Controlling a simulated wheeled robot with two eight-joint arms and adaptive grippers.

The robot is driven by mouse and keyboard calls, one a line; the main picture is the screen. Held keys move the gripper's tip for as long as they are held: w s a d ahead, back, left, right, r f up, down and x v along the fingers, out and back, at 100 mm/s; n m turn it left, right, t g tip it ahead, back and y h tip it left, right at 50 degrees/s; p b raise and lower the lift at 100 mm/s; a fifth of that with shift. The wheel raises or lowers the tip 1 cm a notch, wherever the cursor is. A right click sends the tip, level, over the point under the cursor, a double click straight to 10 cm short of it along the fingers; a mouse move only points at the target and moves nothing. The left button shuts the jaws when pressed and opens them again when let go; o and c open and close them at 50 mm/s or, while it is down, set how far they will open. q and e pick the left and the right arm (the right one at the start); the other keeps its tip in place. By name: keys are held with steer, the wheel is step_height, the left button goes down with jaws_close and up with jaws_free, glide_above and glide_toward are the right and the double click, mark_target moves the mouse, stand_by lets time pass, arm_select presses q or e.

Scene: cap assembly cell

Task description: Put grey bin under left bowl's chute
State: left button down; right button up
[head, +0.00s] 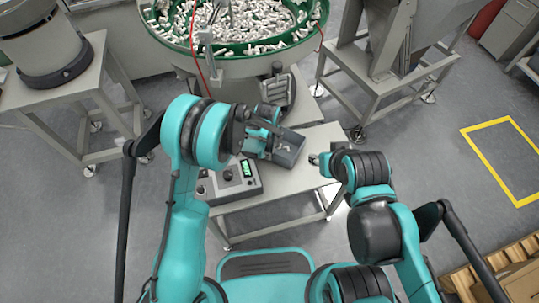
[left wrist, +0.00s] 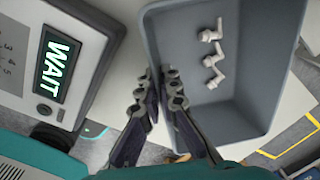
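The grey bin (head: 288,152) is at the small table in front of the green-rimmed bowl (head: 232,62), which is full of white parts. In the left wrist view the bin (left wrist: 222,118) holds a few white parts (left wrist: 212,56). My left gripper (head: 264,130) is at the bin's near-left side. In the left wrist view its fingers (left wrist: 160,76) are close together across the bin's wall, one outside and one inside. A dark grey chute-like part (head: 279,93) shows below the bowl. My right gripper (head: 318,160) is right of the bin, apart from it; its fingers are too small to judge.
A control box (head: 232,181) stands left of the bin; its display (left wrist: 56,70) reads WAIT. The light table (head: 316,146) has bare room right of the bin. A metal hopper stand (head: 395,55) is at right, and a stand with a beige cylinder (head: 42,45) at left.

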arm_select(q)
steer(key=shift+r, duration=0.15)
steer(key=c, duration=1.7)
jaws_free()
steer(key=shift+f, duration=0.2)
